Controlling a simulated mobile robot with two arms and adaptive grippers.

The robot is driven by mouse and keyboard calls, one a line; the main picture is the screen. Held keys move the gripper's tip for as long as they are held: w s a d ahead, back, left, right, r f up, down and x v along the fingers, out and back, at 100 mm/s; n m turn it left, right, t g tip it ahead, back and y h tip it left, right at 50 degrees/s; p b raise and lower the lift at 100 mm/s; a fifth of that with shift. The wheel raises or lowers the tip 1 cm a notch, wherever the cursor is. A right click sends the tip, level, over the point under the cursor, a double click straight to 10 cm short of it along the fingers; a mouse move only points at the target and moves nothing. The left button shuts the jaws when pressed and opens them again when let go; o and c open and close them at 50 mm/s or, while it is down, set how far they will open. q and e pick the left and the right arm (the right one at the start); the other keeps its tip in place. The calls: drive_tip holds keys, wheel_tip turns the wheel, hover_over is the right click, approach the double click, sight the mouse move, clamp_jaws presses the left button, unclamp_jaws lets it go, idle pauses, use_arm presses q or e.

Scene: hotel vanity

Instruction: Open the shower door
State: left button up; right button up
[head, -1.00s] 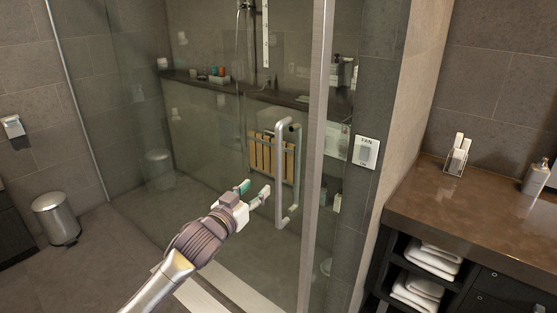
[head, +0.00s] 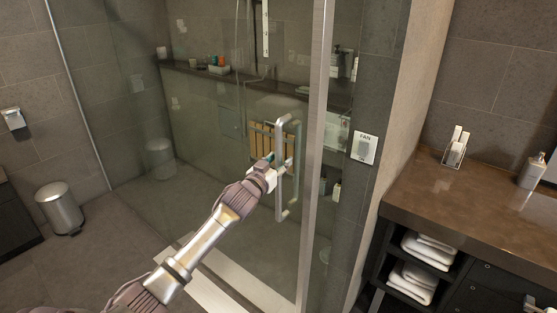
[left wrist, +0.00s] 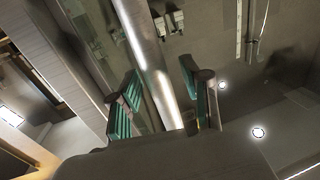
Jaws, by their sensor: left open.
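The glass shower door (head: 290,65) appears closed. Its vertical metal bar handle (head: 279,208) is near the door's right edge. My left gripper (head: 271,168) is at the middle of the handle, with its arm reaching in from below left. In the left wrist view the handle (left wrist: 150,55) runs between the two green-padded fingers of my left gripper (left wrist: 165,98). The fingers are open, with a gap beside the bar. A small metallic part at the bottom right corner of the head view may be my right gripper; its jaws cannot be made out.
A brown vanity counter (head: 440,196) with towels (head: 428,250) below stands at the right. A fan switch (head: 364,148) is on the wall beside the door. A metal bin (head: 60,208) stands at the left. The floor before the glass is clear.

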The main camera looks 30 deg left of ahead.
use_arm(q)
drive_tip(key=shift+d, duration=0.1)
drive_tip(key=shift+c, duration=0.3)
clamp_jaws()
